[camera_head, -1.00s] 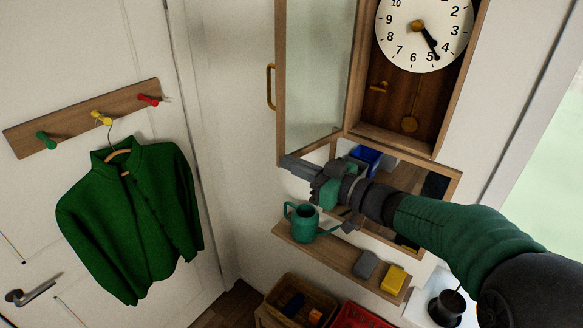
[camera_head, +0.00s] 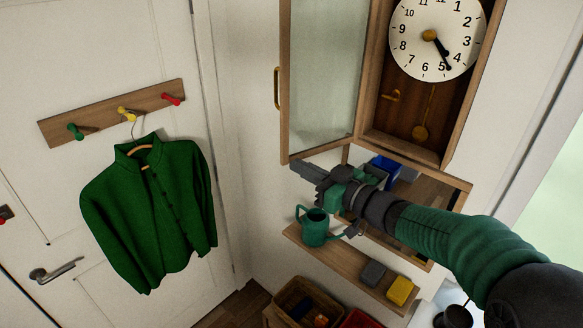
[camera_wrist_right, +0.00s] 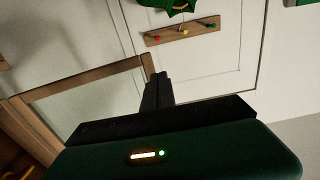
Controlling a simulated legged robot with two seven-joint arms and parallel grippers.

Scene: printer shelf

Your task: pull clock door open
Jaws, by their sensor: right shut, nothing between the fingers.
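The wooden wall clock (camera_head: 450,140) hangs at the upper right of the head view, with a white dial (camera_head: 432,40) and a brass pendulum (camera_head: 420,132). Its glazed door (camera_head: 322,75) stands wide open to the left, with a brass handle (camera_head: 277,88) on its outer face. My right gripper (camera_head: 297,167) is shut and empty, just below the door's bottom edge. In the right wrist view the shut fingers (camera_wrist_right: 158,90) are beside the door frame (camera_wrist_right: 90,72); I cannot tell if they touch it. My left gripper is out of view.
A green jacket (camera_head: 155,210) hangs on a peg rack (camera_head: 105,112) at left.

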